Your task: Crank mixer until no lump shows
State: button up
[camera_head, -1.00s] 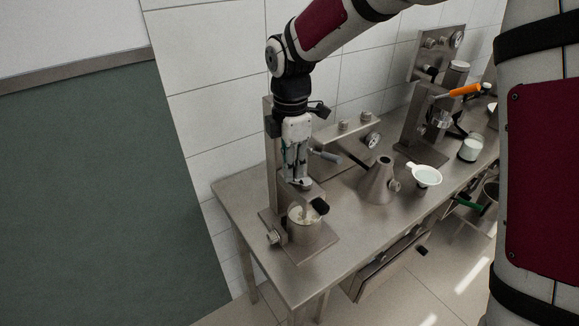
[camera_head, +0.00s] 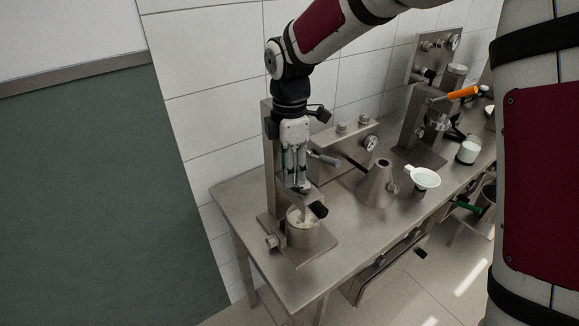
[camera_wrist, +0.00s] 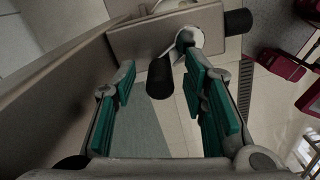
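The mixer (camera_head: 275,160) is a grey metal stand at the left end of the bench. Its metal bowl (camera_head: 304,238) holds pale material (camera_head: 297,215); I cannot tell whether lumps show. My gripper (camera_head: 298,188) points down just above the mixer's arm plate. In the wrist view my gripper (camera_wrist: 158,70) is open, its teal-padded fingers apart. A black crank knob (camera_wrist: 160,78) stands between the fingers, with a visible gap on the left. A second black knob (camera_wrist: 238,20) sits at the plate's end (camera_wrist: 165,30). The head view hides the knob between the fingers.
A conical metal vessel (camera_head: 376,186) stands right of the mixer, with a white-rimmed strainer (camera_head: 424,178) beyond it. A machine with an orange handle (camera_head: 462,92) and a white-filled beaker (camera_head: 469,151) are further right.

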notch_tip(320, 180, up, 12)
dwell(0.6)
